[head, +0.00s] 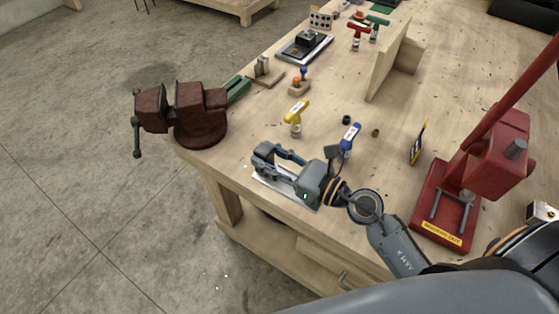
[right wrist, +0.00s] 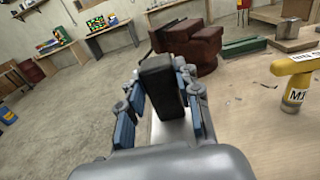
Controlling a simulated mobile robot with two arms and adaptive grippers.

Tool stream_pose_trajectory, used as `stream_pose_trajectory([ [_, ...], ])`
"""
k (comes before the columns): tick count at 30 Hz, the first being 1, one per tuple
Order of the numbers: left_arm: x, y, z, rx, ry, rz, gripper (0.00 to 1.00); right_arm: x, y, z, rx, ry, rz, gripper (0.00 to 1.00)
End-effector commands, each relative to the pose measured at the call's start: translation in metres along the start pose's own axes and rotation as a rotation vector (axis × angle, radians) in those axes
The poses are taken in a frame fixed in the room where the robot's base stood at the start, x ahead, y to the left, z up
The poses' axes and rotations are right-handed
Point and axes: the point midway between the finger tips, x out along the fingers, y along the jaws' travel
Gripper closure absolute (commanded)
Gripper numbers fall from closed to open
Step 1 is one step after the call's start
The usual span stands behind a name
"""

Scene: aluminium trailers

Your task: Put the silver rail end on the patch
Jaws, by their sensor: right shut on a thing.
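My right gripper (head: 272,158) is low over the near left edge of the workbench, its fingers pointing left. In the right wrist view, its fingers (right wrist: 163,95) are closed on a dark, upright block-like piece (right wrist: 160,78). This held piece looks nearly black there, so I cannot tell whether it is the silver rail end. A pale flat patch (head: 301,199) lies on the bench under the gripper, and part of it shows behind the held piece in the right wrist view (right wrist: 171,132). Whether the piece touches the patch is hidden. My left gripper is out of view.
A red vise (head: 200,115) stands on the bench corner. Yellow (head: 296,118) and blue (head: 349,138) T-handled tools stand nearby. A red press (head: 450,200) is at right. A wooden upright board (head: 389,60) stands farther back. A grey metal piece (head: 262,65) stands on a small board.

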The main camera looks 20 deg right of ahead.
Motion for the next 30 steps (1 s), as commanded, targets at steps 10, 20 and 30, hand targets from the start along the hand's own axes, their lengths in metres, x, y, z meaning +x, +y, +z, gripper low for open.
stream_pose_trajectory([
  [10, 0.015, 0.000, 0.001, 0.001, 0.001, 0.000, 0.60, 0.022, -0.051, -0.053, 0.002, -0.003, -0.003, 1.00],
  [20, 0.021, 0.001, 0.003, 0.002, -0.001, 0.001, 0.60, 0.026, -0.061, -0.086, 0.004, -0.002, -0.002, 1.00],
  [30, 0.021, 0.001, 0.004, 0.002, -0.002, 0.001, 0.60, 0.026, -0.060, -0.096, -0.001, -0.004, -0.001, 1.00],
])
